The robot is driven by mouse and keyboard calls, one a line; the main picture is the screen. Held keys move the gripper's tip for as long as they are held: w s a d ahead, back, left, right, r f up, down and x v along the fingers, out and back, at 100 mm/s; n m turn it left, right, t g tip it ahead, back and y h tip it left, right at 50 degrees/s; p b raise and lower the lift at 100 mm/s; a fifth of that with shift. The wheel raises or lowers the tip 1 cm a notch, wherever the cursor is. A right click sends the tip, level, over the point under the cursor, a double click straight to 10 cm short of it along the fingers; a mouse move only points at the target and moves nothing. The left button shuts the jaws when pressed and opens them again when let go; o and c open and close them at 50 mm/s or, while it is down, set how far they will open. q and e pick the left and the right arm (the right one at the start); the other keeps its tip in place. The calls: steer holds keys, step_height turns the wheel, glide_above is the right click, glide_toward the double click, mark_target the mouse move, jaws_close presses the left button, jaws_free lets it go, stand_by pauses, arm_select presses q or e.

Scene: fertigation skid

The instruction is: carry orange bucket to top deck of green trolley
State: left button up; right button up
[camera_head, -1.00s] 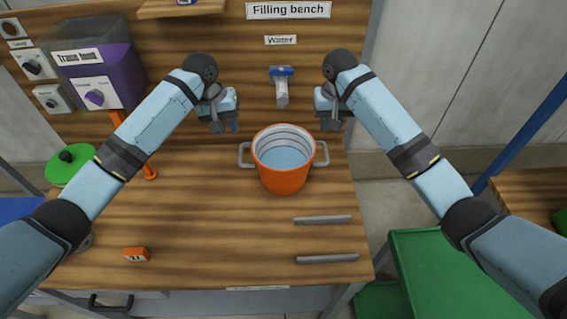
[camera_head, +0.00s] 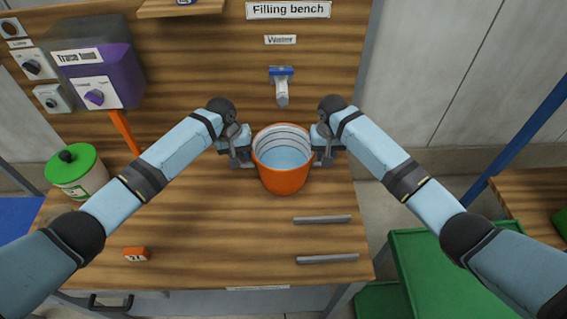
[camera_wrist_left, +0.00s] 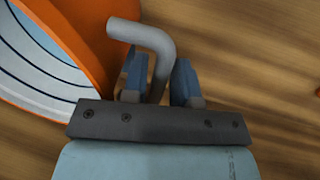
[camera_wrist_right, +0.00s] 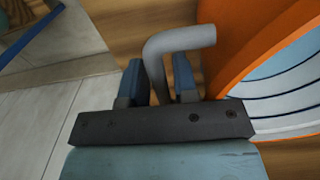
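The orange bucket (camera_head: 284,180) stands upright on the wooden bench, with water-like blue inside and a grey handle on each side. My left gripper (camera_head: 243,160) is at its left handle. In the left wrist view the bent grey handle (camera_wrist_left: 158,60) lies between the open fingers. My right gripper (camera_head: 322,158) is at the right handle. In the right wrist view that handle (camera_wrist_right: 160,62) lies between the open fingers. In the head view the grippers mostly hide both handles. The green trolley (camera_head: 440,265) is at the lower right, partly hidden by my right arm.
A blue-and-white tap (camera_head: 281,85) is on the back panel behind the bucket. Two grey bars (camera_head: 323,220) lie on the bench's front right. A green-lidded jar (camera_head: 75,170), a purple box (camera_head: 100,75) and an orange numbered block (camera_head: 137,254) are at left.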

arm_select(q)
jaws_close()
arm_select(e)
jaws_close()
arm_select(q)
steer(key=shift+w+r, duration=0.1)
arm_select(e)
steer(key=shift+w+r, duration=0.1)
steer(key=shift+r, duration=0.05)
stand_by(0.9)
